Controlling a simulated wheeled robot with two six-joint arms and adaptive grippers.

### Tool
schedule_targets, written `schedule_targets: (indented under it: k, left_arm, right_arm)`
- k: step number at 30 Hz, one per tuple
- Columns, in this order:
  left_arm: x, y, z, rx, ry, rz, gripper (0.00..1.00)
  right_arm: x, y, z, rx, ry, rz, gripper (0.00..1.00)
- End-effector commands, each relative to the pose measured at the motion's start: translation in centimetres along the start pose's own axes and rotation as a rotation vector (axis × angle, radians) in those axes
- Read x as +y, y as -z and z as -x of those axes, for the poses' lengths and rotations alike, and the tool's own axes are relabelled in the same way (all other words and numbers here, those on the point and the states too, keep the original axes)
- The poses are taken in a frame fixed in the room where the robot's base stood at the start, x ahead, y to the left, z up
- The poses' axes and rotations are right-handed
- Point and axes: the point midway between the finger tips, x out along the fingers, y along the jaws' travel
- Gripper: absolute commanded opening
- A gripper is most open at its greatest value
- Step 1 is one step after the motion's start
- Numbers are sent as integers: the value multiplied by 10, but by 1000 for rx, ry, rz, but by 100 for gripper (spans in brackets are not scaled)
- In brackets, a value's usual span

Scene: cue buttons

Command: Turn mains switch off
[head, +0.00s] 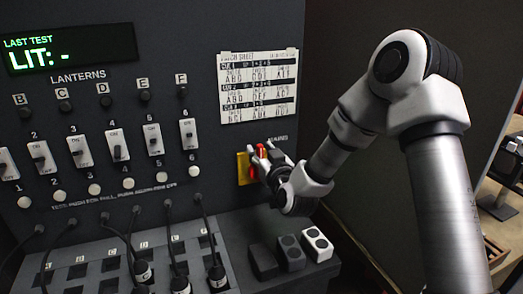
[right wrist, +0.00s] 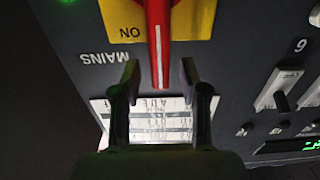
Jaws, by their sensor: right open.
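The mains switch is a red handle (head: 261,160) on a yellow plate (head: 244,168), at the right of the dark panel in the head view. In the right wrist view the red handle (right wrist: 158,45) points along the picture between the finger lines, with a white stripe on it. The yellow plate (right wrist: 195,22) reads ON, and MAINS is printed beside it. My right gripper (right wrist: 158,85) is open, its fingers on either side of the handle's end; I cannot tell whether they touch it. In the head view my right gripper (head: 263,158) partly covers the switch. My left gripper is not in view.
Numbered toggle switches (head: 115,145) fill the panel's left, above cables plugged into a sloped board (head: 70,270). A printed card (head: 258,87) hangs above the mains switch. Several small blocks (head: 290,252) stand below it. A green display (head: 65,50) reads LIT: -.

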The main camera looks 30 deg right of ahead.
Motion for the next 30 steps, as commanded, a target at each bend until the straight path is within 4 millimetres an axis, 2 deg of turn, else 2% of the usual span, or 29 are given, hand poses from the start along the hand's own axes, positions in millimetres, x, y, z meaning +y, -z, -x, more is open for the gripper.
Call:
schedule_targets:
  k: [1,3,4,19,30]
  left_arm:
    - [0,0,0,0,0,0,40]
    - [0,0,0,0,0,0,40]
    - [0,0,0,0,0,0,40]
    - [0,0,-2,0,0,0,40]
    - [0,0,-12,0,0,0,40]
  right_arm:
    - [0,0,0,0,0,0,33]
    - [0,0,0,0,0,0,8]
    - [0,0,0,0,0,0,0]
    - [-5,-1,0,0,1,50,0]
    - [-24,-6,0,0,2,295,0]
